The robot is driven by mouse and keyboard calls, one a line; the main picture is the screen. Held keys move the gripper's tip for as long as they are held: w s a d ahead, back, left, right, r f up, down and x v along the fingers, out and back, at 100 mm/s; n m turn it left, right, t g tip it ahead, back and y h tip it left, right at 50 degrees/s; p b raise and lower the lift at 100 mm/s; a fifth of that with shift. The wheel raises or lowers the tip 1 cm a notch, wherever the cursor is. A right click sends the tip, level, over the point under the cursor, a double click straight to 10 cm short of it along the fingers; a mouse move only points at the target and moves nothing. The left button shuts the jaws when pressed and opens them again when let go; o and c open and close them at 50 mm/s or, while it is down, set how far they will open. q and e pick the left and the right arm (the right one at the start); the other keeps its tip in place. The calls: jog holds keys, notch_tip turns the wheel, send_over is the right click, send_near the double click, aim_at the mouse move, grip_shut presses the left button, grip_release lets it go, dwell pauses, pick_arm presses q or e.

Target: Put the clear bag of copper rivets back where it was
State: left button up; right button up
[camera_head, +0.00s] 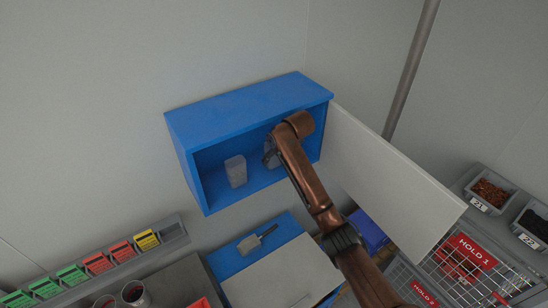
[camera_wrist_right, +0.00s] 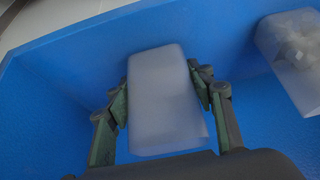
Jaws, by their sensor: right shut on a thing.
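My right gripper (camera_head: 269,158) reaches into the open blue wall cabinet (camera_head: 250,103). In the wrist view, the right gripper (camera_wrist_right: 160,95) is shut on a frosted, clear bag (camera_wrist_right: 165,105), one finger on each side. No copper rivets can be made out through it. In the head view, the held bag (camera_head: 270,148) is partly hidden by my arm. A second clear bag (camera_head: 235,171) stands to its left in the cabinet. In the wrist view this other bag (camera_wrist_right: 294,55) is at the right, with greyish contents. My left gripper is not in view.
The cabinet's pale door (camera_head: 390,180) stands open on the right, close to my arm. Below are a scoop (camera_head: 258,240) on a blue surface, a rail of coloured cards (camera_head: 98,263), a wire basket marked HOLD 1 (camera_head: 470,250) and a bin of copper-coloured pieces (camera_head: 490,192).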

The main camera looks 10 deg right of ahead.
jog(key=shift+s, duration=0.1)
jog(key=shift+f, duration=0.15)
jog(key=o, duration=1.4)
jog(key=shift+r, duration=0.45)
jog(key=b+v, duration=0.2)
jog(key=v, duration=0.5)
jog(key=shift+b, duration=0.3)
jog(key=shift+s+d, duration=0.1)
